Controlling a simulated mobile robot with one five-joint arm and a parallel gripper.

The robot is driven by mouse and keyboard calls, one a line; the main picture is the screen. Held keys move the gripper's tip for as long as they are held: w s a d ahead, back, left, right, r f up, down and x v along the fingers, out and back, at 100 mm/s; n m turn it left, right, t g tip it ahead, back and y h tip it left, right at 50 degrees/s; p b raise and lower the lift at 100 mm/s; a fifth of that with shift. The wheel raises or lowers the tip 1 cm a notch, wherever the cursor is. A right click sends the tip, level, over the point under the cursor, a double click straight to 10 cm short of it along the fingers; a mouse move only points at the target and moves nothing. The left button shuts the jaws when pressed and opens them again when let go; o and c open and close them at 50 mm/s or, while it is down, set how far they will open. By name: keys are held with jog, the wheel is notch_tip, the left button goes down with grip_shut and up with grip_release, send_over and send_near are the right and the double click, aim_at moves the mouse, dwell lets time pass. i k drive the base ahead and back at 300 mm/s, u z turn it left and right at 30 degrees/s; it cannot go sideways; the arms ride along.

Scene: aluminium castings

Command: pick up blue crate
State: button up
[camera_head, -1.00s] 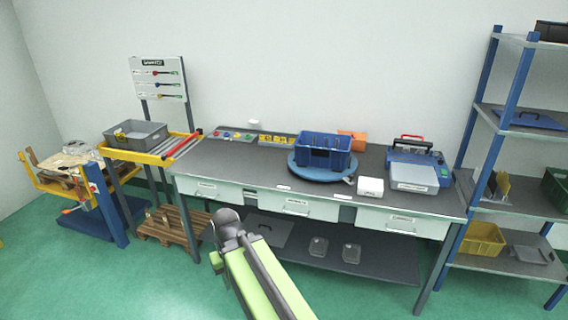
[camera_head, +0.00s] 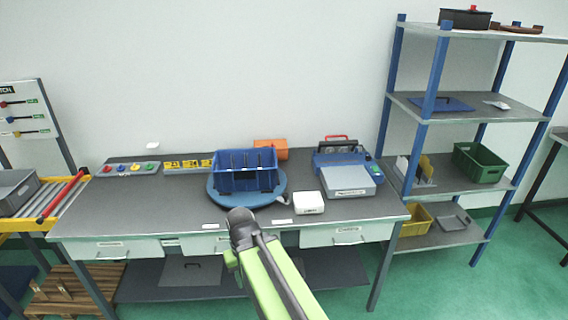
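The blue crate (camera_head: 246,180) stands upright on a round blue turntable (camera_head: 275,198) on the grey workbench. It has upright dividers or slots showing inside its open top. My green and dark grey arm reaches up from the bottom of the picture, and its dark end (camera_head: 240,222) shows just in front of the turntable, below the crate in the picture. The fingers of my gripper cannot be made out, and I see nothing held. I cannot tell the exact gap between my arm's end and the bench.
A blue-posted shelf (camera_head: 432,122) is at right.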

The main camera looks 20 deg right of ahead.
aim_at(254, 169)
jog(key=z, duration=0.35)
jog(key=i, duration=1.05)
jog(key=u, duration=0.7)
jog(key=i, duration=1)
jog(key=u, duration=0.8)
